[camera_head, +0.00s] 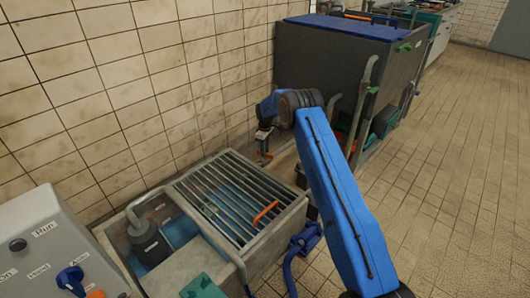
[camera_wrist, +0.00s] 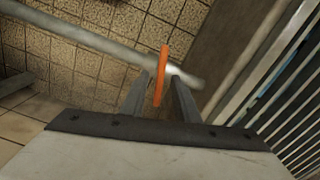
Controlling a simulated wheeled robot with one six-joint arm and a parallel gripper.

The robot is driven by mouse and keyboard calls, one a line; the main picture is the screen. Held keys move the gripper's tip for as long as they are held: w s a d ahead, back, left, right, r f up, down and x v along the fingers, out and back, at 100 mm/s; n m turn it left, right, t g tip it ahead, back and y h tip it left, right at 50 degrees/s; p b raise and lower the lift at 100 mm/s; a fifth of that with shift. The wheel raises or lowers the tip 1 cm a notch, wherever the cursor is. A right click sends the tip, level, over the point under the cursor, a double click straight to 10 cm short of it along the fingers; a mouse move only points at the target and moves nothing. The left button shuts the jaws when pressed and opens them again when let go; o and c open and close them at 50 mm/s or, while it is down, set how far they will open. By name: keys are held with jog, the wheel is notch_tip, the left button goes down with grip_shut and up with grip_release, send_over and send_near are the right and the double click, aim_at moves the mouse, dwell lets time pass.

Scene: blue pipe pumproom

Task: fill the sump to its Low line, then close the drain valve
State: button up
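The sump (camera_head: 275,236) is a pale stone-like box with a slatted grate over part of it. Blue water (camera_head: 180,232) shows in its open left part and under the slats; small markings on its wall are too small to read. An orange lever (camera_head: 265,212) lies at the grate. My gripper (camera_head: 265,140) is above the sump's far end, near a second orange lever (camera_head: 266,155). In the wrist view, an orange lever (camera_wrist: 161,75) stands upright between my two fingers (camera_wrist: 161,92), with narrow gaps; the fingers look open. I cannot tell which lever is the drain valve's.
A grey pipe (camera_wrist: 90,40) crosses behind the lever in the wrist view. A dark pump (camera_head: 148,244) stands in the sump's open part. A control box (camera_head: 50,250) with a blue knob (camera_head: 70,279) is at left. A large grey tank (camera_head: 330,70) stands behind. Floor at right is clear.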

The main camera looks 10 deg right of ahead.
notch_tip(320, 180, up, 17)
jog(key=shift+f, duration=0.15)
dwell(0.7)
